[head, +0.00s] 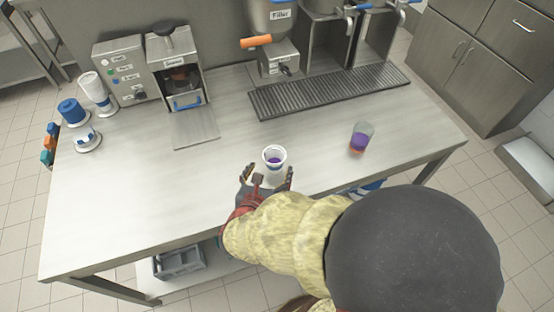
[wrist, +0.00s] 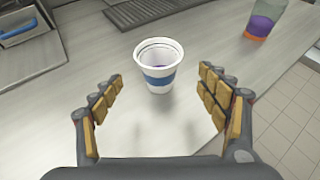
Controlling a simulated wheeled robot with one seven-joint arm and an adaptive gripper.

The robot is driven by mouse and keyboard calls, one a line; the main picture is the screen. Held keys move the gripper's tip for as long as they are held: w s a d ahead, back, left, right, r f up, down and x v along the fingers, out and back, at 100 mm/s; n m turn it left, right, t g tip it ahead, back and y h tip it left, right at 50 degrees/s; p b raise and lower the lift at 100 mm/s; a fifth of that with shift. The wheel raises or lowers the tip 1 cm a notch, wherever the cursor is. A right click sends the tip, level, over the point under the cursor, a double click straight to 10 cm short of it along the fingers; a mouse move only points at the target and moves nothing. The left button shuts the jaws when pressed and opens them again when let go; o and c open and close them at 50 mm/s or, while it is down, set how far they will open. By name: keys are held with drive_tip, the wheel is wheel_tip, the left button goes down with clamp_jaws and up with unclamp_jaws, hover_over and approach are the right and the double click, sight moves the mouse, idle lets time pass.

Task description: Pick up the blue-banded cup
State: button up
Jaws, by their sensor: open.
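The blue-banded cup (wrist: 158,68) is white with a blue band and stands upright on the metal table. Something purple shows inside it. It also shows in the head view (head: 274,157), where its lower part is partly hidden. My gripper (wrist: 160,90) is open and empty. Its fingers are on either side of the space just in front of the cup, with the cup beyond and between the fingertips. In the head view my gripper (head: 266,175) is at the near side of the cup.
A clear cup with purple and orange contents (head: 361,138) stands to the right. A drip grate (head: 330,90) lies behind under the filler. A sealing machine (head: 180,75) stands at the back left. Blue and white stacks (head: 72,112) are at the far left. The table's left middle is clear.

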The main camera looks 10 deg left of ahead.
sight(274, 160)
drive_tip(key=shift+b+x, duration=0.35)
drive_tip(key=shift+x, duration=0.65)
drive_tip(key=b+x, duration=0.2)
drive_tip(key=x, duration=0.3)
drive_tip(key=shift+w+f, duration=0.25)
drive_tip(key=shift+w, duration=0.05)
drive_tip(key=c, duration=1.4)
